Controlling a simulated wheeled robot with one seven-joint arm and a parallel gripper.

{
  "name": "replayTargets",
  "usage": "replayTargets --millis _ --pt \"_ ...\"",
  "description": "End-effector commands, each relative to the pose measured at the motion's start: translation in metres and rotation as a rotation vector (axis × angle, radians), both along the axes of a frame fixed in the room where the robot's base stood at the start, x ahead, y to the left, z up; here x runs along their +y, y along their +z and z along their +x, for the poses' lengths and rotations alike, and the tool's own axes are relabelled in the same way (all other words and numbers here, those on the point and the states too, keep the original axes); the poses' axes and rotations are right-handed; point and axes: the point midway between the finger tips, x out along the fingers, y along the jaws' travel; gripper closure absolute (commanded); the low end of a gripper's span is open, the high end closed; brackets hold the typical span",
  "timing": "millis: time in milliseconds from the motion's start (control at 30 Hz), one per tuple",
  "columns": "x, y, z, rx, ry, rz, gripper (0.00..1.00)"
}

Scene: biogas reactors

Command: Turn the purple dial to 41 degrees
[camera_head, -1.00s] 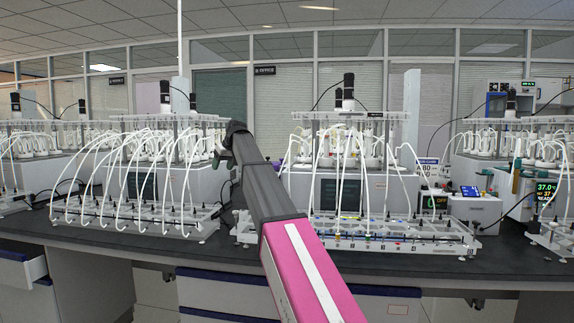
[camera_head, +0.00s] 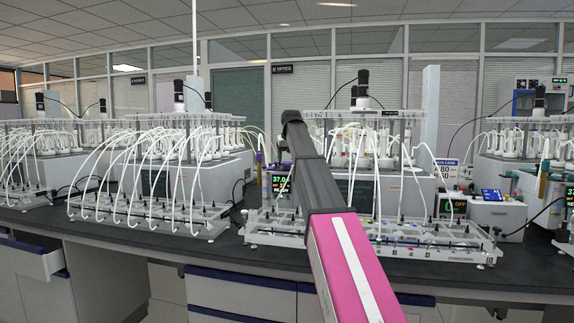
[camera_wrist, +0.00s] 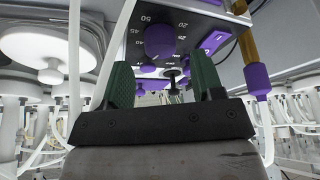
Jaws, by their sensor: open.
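The purple dial (camera_wrist: 159,42) shows in the wrist view as a large round knob on a dark panel. My gripper (camera_wrist: 164,76) is open, with one dark green finger on each side of the picture's middle. The dial lies beyond the fingertips, between them in the picture, and does not look gripped. In the head view my arm covers the gripper, and I cannot make out the dial there.
Smaller purple knobs (camera_wrist: 148,69) sit close to the dial. A purple-capped tube (camera_wrist: 257,80) stands to the right and a white tube (camera_wrist: 104,60) passes on the left. In the head view, a rack of white tubes (camera_head: 460,245) stands around my arm on the dark bench.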

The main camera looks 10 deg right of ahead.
Motion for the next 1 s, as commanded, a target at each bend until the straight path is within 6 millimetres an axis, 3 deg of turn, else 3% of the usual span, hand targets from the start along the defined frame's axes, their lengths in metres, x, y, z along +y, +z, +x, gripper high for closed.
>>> replayTargets --millis 200,600,633,767,1000 --pt "0.001 -0.024 0.010 0.000 0.001 0.000 0.39" --pt "0.001 -0.030 0.012 0.000 0.001 0.001 0.39" --pt "0.001 -0.030 0.012 0.000 0.001 0.001 0.45" --pt "0.001 -0.030 0.012 0.000 0.001 0.001 0.87" --pt "0.001 -0.030 0.012 0.000 -0.009 0.000 0.87"
